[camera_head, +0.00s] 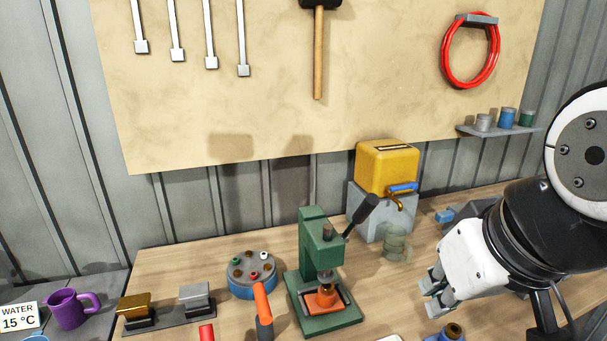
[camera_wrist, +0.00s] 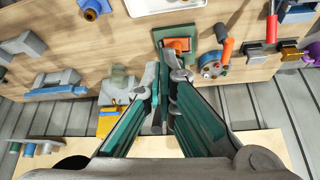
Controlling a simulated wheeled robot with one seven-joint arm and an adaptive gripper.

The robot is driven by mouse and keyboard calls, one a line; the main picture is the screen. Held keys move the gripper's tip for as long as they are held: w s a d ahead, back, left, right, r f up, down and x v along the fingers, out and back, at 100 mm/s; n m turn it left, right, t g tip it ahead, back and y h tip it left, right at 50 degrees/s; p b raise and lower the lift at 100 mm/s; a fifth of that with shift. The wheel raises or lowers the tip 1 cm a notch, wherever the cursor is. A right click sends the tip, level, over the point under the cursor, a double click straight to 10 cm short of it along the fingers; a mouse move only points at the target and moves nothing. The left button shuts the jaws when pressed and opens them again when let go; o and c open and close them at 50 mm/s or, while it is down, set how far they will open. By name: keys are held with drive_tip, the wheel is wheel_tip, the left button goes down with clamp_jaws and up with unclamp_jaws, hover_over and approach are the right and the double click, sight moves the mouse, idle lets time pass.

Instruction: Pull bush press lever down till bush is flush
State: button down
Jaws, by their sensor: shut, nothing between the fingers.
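The green bush press (camera_head: 312,250) stands upright on the workbench in the head view. Its dark lever (camera_head: 362,214) slants up to the right from the press head. An orange block (camera_head: 324,298) sits on the press base under the ram; the bush's fit in it is too small to tell. My gripper (camera_head: 432,295) is to the right of the press, apart from the lever, shut and empty. In the wrist view my gripper's fingers (camera_wrist: 165,72) come together in front of the press, whose orange block (camera_wrist: 179,44) shows beyond them.
A yellow tank (camera_head: 386,165) with a blue-handled tap stands on a grey block behind the lever. A pale green jar (camera_head: 396,245) is below the tap. A round blue holder (camera_head: 253,284) and an orange-handled tool (camera_head: 262,305) are left of the press. A purple mug (camera_head: 68,308) is far left.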

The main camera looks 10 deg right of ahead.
drive_tip(key=w+r+b, duration=0.1)
drive_tip(key=w+r, duration=0.2)
drive_tip(key=w, duration=0.7)
drive_tip(key=w+d+r+g+b, duration=0.1)
drive_tip(key=w+r, duration=0.3)
drive_tip(key=w, duration=0.6)
drive_tip(key=w+d+r+g+y+b, duration=0.1)
drive_tip(key=w+r+b, duration=0.1)
drive_tip(key=w, duration=0.8)
drive_tip(key=shift+d+r, duration=0.25)
drive_tip(key=shift+r, duration=0.55)
drive_tip(key=shift+w+f, duration=0.15)
drive_tip(key=shift+s+a+f+p, duration=0.1)
drive_tip(key=shift+a+f+p, duration=0.1)
drive_tip(key=shift+f, duration=1.7)
drive_tip(key=shift+s+a+f+p, duration=0.1)
drive_tip(key=shift+a+f+p, duration=0.15)
drive_tip(key=shift+f, duration=1.6)
drive_tip(key=shift+a+f+p, duration=0.2)
drive_tip(key=shift+f, duration=1.7)
